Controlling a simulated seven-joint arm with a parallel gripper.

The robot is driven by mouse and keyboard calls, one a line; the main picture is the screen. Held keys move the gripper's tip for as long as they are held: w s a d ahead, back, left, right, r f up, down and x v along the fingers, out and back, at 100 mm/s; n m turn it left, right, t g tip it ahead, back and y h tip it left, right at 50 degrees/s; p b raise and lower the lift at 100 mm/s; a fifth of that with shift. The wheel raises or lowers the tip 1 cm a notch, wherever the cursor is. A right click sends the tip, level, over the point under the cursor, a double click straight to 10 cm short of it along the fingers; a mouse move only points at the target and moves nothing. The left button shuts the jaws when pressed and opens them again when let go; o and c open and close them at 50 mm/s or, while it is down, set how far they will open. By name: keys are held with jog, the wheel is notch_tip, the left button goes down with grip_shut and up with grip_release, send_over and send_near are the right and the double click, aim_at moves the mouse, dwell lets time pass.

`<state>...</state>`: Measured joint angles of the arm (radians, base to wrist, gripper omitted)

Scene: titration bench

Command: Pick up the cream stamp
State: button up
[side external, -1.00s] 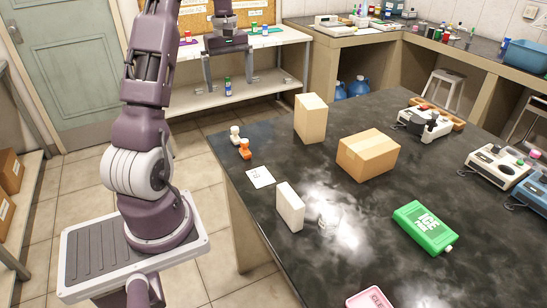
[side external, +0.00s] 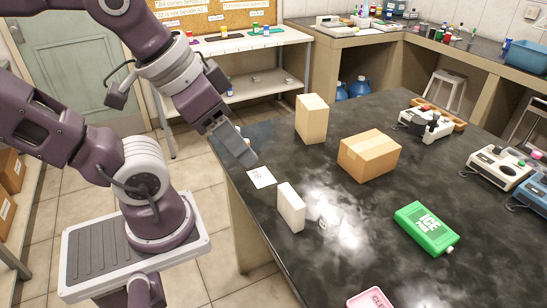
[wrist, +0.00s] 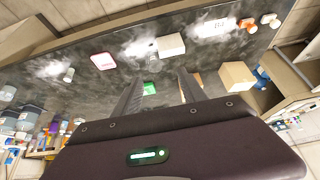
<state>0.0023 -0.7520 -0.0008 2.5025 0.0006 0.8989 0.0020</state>
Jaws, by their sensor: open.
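The cream stamp (wrist: 270,19) shows small near the top right of the wrist view, beside an orange stamp (wrist: 247,24). Both are near the table edge. In the side view my arm and gripper hide most or all of both stamps. My gripper (side external: 246,160) is over the table's near left corner, above the area of the stamps and the white card. In the wrist view my gripper (wrist: 158,74) has its two fingers apart with nothing held between them. The cream stamp lies well off to the right of the fingers there.
A white card (side external: 261,177) lies flat near the left table edge. A white upright box (side external: 290,207), a tall tan box (side external: 311,119) and a cardboard box (side external: 368,154) stand nearby. A green ice pack (side external: 425,228) lies farther right.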

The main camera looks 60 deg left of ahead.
jog(key=shift+w, duration=0.15)
